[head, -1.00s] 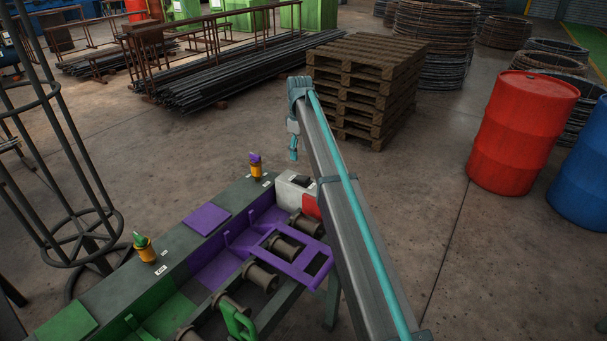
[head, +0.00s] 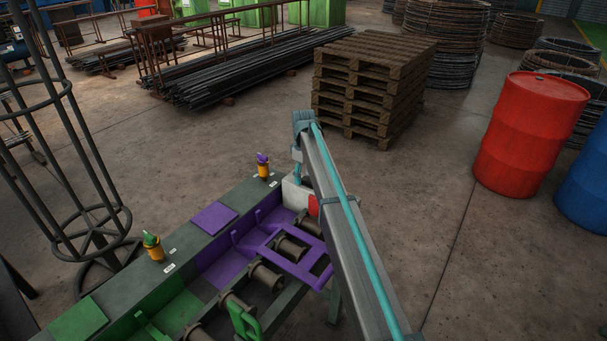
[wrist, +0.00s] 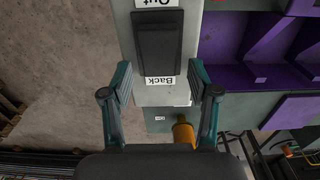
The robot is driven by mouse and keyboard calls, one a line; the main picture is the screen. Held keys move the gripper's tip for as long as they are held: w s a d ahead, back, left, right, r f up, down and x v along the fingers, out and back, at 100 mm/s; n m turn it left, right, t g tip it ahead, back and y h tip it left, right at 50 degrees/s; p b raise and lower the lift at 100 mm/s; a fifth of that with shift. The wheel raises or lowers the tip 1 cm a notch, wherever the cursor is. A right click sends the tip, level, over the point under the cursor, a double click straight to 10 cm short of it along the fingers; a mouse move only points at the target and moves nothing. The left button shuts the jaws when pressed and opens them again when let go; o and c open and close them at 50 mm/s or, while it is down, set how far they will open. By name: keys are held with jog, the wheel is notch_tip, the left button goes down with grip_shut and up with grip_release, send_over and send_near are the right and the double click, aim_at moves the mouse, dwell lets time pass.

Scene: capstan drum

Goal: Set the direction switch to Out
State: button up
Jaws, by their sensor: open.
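The direction switch (wrist: 159,42) is a black rocker on a light grey box (head: 293,192). In the wrist view it lies just past my fingertips, with an "Out" label (wrist: 156,3) at the picture's top edge and a "Back" label (wrist: 159,81) below, both upside down. Which side of the rocker is pressed I cannot tell. My gripper (wrist: 160,72) is open and empty, its teal fingers apart on either side of the "Back" end. In the head view my gripper (head: 297,172) hangs over the box, and the rocker is hidden.
A yellow post with a purple top (head: 263,167) stands beside the box; another with a green top (head: 153,247) is further left. The purple frame (head: 298,251) and rollers lie in front. Pallets (head: 370,85) and a red drum (head: 530,133) stand behind, with open floor between.

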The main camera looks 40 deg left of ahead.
jog(key=shift+c, duration=0.3)
grip_shut()
jog(key=shift+d+y+b, duration=0.15)
jog(key=shift+y+b, duration=0.15)
jog(key=shift+b, duration=0.1)
jog(key=shift+f, duration=0.1)
jog(key=y+b, duration=0.3)
jog(key=shift+d, duration=0.35)
jog(key=shift+d+r+y+b, duration=0.1)
jog(key=shift+r+y+b, duration=0.3)
jog(key=shift+y+b, duration=0.65)
jog(key=shift+r+g, duration=0.1)
jog(key=shift+g, duration=0.2)
